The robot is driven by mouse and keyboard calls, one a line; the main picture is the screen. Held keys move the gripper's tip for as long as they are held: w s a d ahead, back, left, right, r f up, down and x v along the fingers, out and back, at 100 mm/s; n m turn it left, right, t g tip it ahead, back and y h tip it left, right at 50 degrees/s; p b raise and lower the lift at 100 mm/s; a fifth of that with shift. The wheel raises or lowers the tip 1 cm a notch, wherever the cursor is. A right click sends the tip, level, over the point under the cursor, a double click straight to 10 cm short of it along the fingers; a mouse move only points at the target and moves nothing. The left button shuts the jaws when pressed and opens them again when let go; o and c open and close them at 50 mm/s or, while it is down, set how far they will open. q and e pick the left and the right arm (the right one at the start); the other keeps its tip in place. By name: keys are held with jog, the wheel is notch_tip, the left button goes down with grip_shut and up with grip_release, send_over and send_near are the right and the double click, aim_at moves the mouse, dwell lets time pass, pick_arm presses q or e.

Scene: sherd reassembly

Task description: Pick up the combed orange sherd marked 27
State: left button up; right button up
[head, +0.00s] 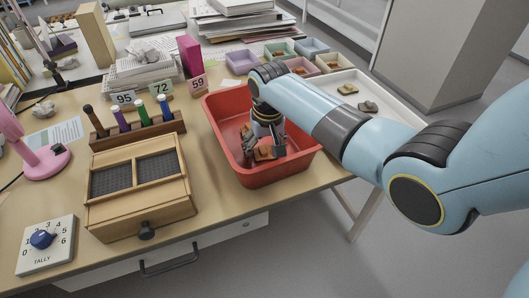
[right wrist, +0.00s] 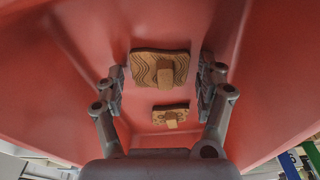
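An orange-brown sherd with combed wavy lines (right wrist: 148,67) lies in the red tub (head: 220,133); a small tan block-like knob shows at its middle. No number 27 is readable on it. A second, smaller orange sherd with dotted marks (right wrist: 170,116) lies near it in the right wrist view. My right gripper (head: 265,143) reaches down into the tub. In the right wrist view its fingers (right wrist: 162,84) stand open on either side of the combed sherd, with a narrow gap at each side. In the head view the gripper partly hides the sherds. My left gripper is out of view.
The tub's walls surround my right gripper closely. A wooden box (head: 141,196) with two dark-meshed compartments and a rack of tools (head: 137,132) stand to the left. A white tray (head: 388,124) with sherds and several small coloured trays (head: 279,50) lie behind.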

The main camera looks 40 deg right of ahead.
jog(key=c, duration=0.9)
jog(key=shift+r, duration=0.1)
jog(key=shift+c, duration=0.2)
